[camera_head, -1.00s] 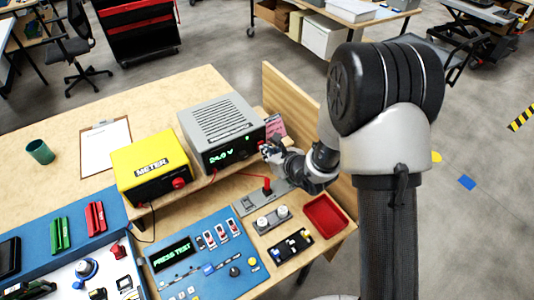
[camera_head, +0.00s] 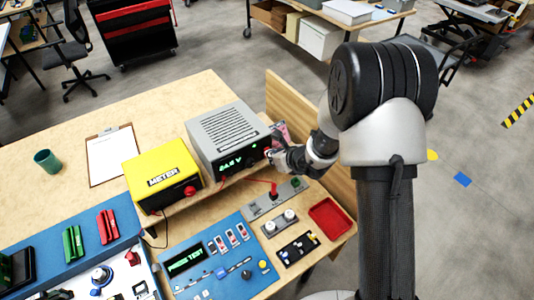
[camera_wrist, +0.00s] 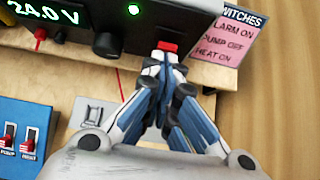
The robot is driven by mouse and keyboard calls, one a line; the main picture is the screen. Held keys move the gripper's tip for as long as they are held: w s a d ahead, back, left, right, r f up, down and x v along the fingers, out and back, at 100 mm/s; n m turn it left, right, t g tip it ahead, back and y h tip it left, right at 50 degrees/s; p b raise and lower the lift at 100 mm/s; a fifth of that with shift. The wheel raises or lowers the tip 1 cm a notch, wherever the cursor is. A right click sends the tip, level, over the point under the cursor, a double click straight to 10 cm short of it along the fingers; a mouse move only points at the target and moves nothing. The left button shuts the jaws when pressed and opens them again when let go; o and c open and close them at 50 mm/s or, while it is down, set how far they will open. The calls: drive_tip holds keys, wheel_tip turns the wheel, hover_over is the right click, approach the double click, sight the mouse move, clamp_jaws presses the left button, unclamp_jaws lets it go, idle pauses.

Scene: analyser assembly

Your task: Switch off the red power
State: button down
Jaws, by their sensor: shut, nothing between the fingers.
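The red power switch (camera_wrist: 168,46) is a small red rocker on the front of the grey power supply (camera_head: 228,135), right of a black knob (camera_wrist: 107,44) in the wrist view. The supply's display (camera_wrist: 45,14) reads 24.0 V and a green light (camera_wrist: 134,10) is lit. My gripper (camera_wrist: 158,62) is shut and empty, its tips right at the lower edge of the red switch. I cannot tell whether they touch it. In the head view my gripper (camera_head: 271,155) is at the supply's right front corner, and the switch is hidden there.
A pink switches note (camera_wrist: 235,35) is right of the switch. A yellow meter (camera_head: 163,177) stands left of the supply. Below are a red lever (camera_head: 274,188), a blue test panel (camera_head: 213,267) and a red tray (camera_head: 328,218). A wooden side board (camera_head: 300,125) rises at right.

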drive_tip(key=shift+w+a+r, duration=0.1)
drive_tip(key=shift+a+r, duration=0.05)
drive_tip(key=shift+r, duration=0.75)
